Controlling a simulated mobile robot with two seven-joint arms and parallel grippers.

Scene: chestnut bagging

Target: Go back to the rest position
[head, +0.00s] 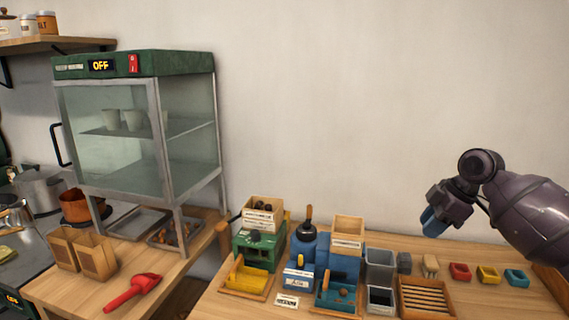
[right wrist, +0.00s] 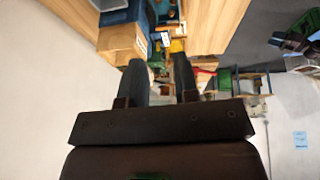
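My right gripper (head: 433,224) is raised above the right part of the wooden counter, in front of the bare wall, with its bluish fingers pointing down. In the right wrist view its two dark fingers (right wrist: 160,72) stand apart with nothing held between them. A red scoop (head: 133,291) lies on the left counter. Two brown paper bags (head: 82,252) stand open there, below the glass warming cabinet (head: 140,135), which reads OFF. A tray with chestnuts (head: 175,234) sits partly hidden under the cabinet.
The right counter (head: 480,300) holds green and blue devices with wooden boxes (head: 348,230), grey bins (head: 380,265), a slatted wooden tray (head: 425,298), and small red, yellow and teal dishes (head: 488,275). A wall shelf (head: 50,44) is at upper left. The air around my right gripper is clear.

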